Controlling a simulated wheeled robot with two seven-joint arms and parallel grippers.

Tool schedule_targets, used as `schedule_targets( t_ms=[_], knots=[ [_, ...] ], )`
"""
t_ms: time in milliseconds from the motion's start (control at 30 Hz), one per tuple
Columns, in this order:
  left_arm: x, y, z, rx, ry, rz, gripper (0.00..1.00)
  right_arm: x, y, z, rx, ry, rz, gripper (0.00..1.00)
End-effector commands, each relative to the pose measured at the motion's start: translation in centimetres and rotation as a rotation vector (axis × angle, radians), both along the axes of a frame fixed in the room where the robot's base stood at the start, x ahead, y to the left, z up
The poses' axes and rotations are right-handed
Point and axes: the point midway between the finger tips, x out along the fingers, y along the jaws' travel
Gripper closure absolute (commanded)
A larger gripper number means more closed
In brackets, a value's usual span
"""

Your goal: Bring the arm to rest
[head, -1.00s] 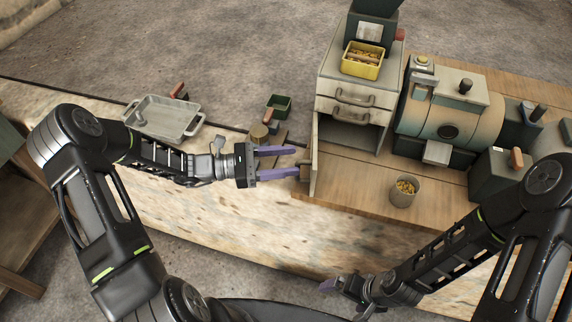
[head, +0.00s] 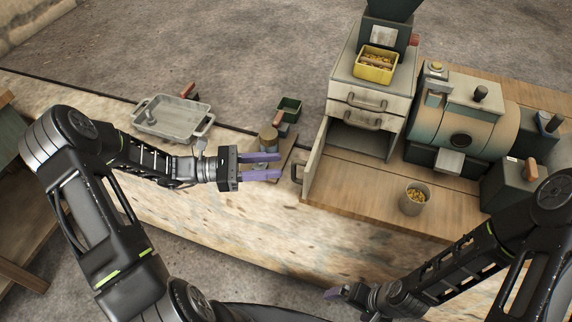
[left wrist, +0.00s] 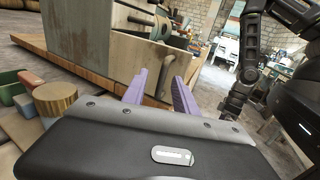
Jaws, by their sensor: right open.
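My left gripper (head: 262,167) is open and empty above the bench, its two purple fingers apart and pointing right. Its fingers also show in the left wrist view (left wrist: 159,88). The tips are a little left of the open cabinet door's handle (head: 297,173), with a gap between them in the head view. My right gripper (head: 338,293) is low at the bottom of the head view, in front of the bench edge.
A cabinet (head: 350,93) with an open door (head: 315,160) carries a yellow bin (head: 376,66). A machine (head: 462,128) stands right of it, with a cup of small parts (head: 414,200) in front. A grey tray (head: 172,118), green bin (head: 289,108) and round tan piece (head: 268,137) lie behind my left gripper.

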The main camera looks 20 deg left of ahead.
Motion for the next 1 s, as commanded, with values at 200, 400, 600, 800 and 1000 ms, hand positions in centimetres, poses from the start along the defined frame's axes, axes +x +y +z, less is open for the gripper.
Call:
schedule_targets(
  t_ms=[200, 400, 600, 800, 1000],
  knots=[
    [-0.6, 1.3, 0.0, 0.0, 0.0, -0.003, 0.66, 0.0, 0.0, -0.3, 0.0, 0.0, 0.0, 0.0],
    [-0.7, 1.3, 0.0, -0.001, 0.0, -0.004, 0.66, 0.0, 0.0, -0.2, 0.0, 0.0, 0.0, 0.0],
    [-0.7, 1.2, 0.0, -0.001, 0.001, -0.004, 0.66, 0.0, 0.0, -0.2, 0.0, 0.0, 0.0, 0.0],
    [-1.1, 0.5, -0.7, 0.02, 0.01, -0.021, 0.66, 0.0, 0.0, -0.2, 0.0, 0.0, 0.0, 0.0],
    [-4.0, -3.6, -5.9, 0.175, 0.056, -0.135, 0.66, 0.0, 0.0, -0.2, 0.0, 0.0, 0.0, 0.0]
  ],
)
